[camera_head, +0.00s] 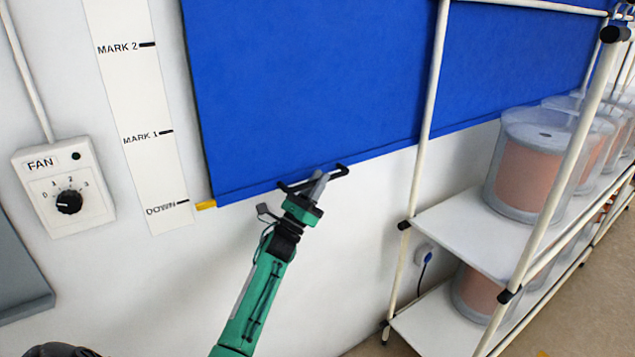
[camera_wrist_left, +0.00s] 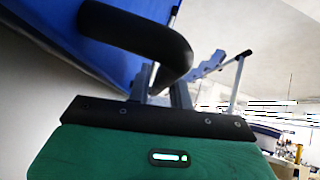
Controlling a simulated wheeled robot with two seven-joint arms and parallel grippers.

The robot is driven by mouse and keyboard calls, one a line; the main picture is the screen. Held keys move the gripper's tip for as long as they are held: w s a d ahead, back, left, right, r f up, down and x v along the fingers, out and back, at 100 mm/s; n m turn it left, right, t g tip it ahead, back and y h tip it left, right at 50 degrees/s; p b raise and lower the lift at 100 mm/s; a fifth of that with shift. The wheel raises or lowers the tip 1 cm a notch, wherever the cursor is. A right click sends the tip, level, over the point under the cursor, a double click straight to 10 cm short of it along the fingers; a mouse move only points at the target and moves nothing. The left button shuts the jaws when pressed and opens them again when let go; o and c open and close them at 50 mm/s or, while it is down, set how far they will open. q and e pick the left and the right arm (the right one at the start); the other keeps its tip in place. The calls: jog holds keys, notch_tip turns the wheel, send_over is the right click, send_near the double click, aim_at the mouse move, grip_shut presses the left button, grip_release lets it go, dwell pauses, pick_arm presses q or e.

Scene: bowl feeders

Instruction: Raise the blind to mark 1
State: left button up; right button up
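The blue blind (camera_head: 300,90) hangs on the wall, and its bottom edge slopes up to the right in the head view. A yellow pointer (camera_head: 206,205) at its lower left corner is level with the DOWN line on the white scale strip (camera_head: 150,115). MARK 1 and MARK 2 are higher on the strip. A black handle (camera_head: 296,186) is at the blind's bottom edge. My left gripper (camera_head: 318,182) has its grey fingers close together on the handle. The handle's curved end (camera_wrist_left: 150,35) shows large in the left wrist view. My right gripper is not in view.
A fan switch box (camera_head: 65,185) with a black knob is on the wall at left. A white-shelved rack (camera_head: 470,235) with several clear tubs (camera_head: 530,165) stands at right, its front post crossing before the blind. A wall socket (camera_head: 424,255) is behind it.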

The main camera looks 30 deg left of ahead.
pick_arm(q)
grip_shut()
jog(key=shift+r, duration=0.1)
